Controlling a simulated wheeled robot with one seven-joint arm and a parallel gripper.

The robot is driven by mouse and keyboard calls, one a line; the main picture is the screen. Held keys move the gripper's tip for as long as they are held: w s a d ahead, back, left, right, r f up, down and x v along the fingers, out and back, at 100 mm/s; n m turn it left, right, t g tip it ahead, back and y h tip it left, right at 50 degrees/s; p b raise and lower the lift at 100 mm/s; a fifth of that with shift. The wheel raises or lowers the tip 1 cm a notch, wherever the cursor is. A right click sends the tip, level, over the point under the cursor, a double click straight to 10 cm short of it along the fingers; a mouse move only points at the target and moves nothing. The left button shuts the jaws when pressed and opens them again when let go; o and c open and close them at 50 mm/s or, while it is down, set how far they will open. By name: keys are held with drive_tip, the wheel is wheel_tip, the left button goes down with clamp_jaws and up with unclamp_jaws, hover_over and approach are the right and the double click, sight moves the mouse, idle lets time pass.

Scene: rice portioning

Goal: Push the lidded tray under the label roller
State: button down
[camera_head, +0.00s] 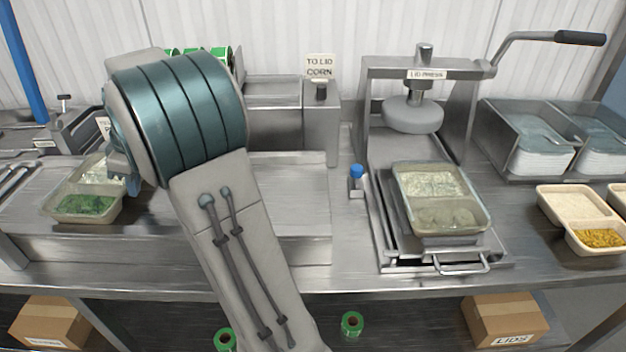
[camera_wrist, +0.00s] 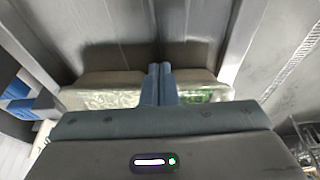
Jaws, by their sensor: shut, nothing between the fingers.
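A two-compartment tray (camera_head: 68,210) sits on the steel counter at the left in the head view, with green food in one part and pale food in the other. A clear, shiny lid seems to cover it. My arm hides its right side. My gripper (camera_head: 132,184) is at that side, low and close to the tray. In the wrist view, the shut, empty fingers (camera_wrist: 160,72) stand against or just before the long side of the tray (camera_wrist: 75,100); contact cannot be told. I cannot clearly make out the label roller; my arm covers much of that area.
A second tray (camera_head: 440,195) with pale food sits on the lid press (camera_head: 427,75) sled. Green label rolls (camera_head: 221,55) show behind my arm. A metal fixture (camera_head: 70,115) stands behind the left tray. Open trays (camera_head: 580,210) are at the right.

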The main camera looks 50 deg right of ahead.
drive_tip(key=shift+d, duration=0.1)
drive_tip(key=shift+s+d+f, duration=0.1)
drive_tip(key=shift+s+d, duration=0.05)
drive_tip(key=shift+s, duration=0.05)
drive_tip(key=shift+s+d+b, duration=0.6)
drive_tip(key=shift+s+d, duration=0.4)
drive_tip(key=shift+s, duration=0.05)
drive_tip(key=shift+s+d+r, duration=0.4)
drive_tip(key=shift+s+r, duration=0.1)
drive_tip(key=shift+r, duration=0.15)
drive_tip(key=v, duration=0.9)
drive_tip(key=s+a+f+m, duration=0.2)
drive_tip(key=s+a+f, duration=0.1)
drive_tip(key=s, duration=0.5)
drive_tip(key=s+a+f+m+h, duration=0.1)
drive_tip(key=s+a+f+m, duration=0.2)
drive_tip(key=s, duration=0.5)
drive_tip(key=s+a+f+m+h+p, duration=0.1)
drive_tip(key=s+a+f+m, duration=0.2)
drive_tip(key=s+f, duration=0.3)
drive_tip(key=shift+s+a, duration=0.85)
drive_tip(key=shift+s, duration=0.3)
